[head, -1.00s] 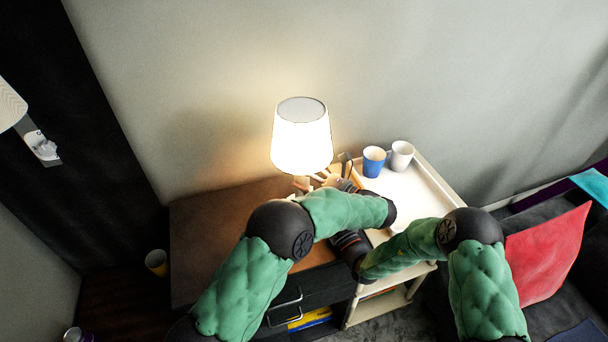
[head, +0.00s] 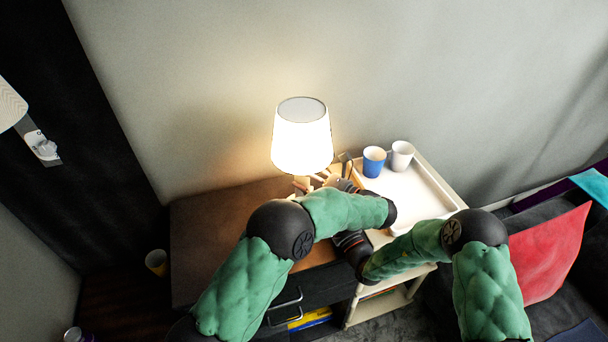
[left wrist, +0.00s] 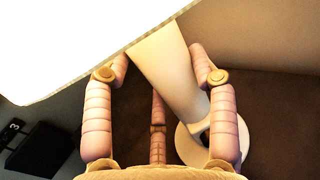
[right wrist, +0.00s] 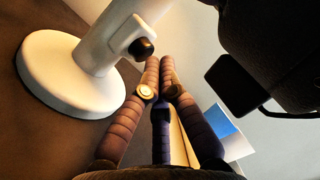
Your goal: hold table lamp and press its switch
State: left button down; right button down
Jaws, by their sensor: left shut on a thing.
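The table lamp (head: 301,140) stands upright on the brown cabinet top, its white shade glowing. In the left wrist view its pale stem (left wrist: 172,62) runs between the fingers of my left gripper (left wrist: 160,60), which is shut on it below the shade. The round white base (left wrist: 190,150) rests on the surface. In the right wrist view the black switch knob (right wrist: 142,47) sticks out from the stem. My right gripper (right wrist: 160,62) is shut and empty, with its fingertips close beside the knob; I cannot tell whether they touch. In the head view my arms partly hide the lamp's lower part.
A blue cup (head: 373,162) and a white cup (head: 402,156) stand on a white tray-topped cart (head: 433,193) right of the brown cabinet (head: 215,225). A red cushion (head: 543,255) lies on the dark sofa at right.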

jog(key=shift+s+d, duration=0.3)
jog(key=shift+d, duration=0.65)
jog(key=shift+s+d, duration=0.3)
jog(key=shift+d, duration=0.6)
jog(key=shift+s+d, duration=0.3)
jog(key=shift+d, duration=0.65)
pick_arm(q)
jog(key=shift+c, duration=1.5)
grip_release()
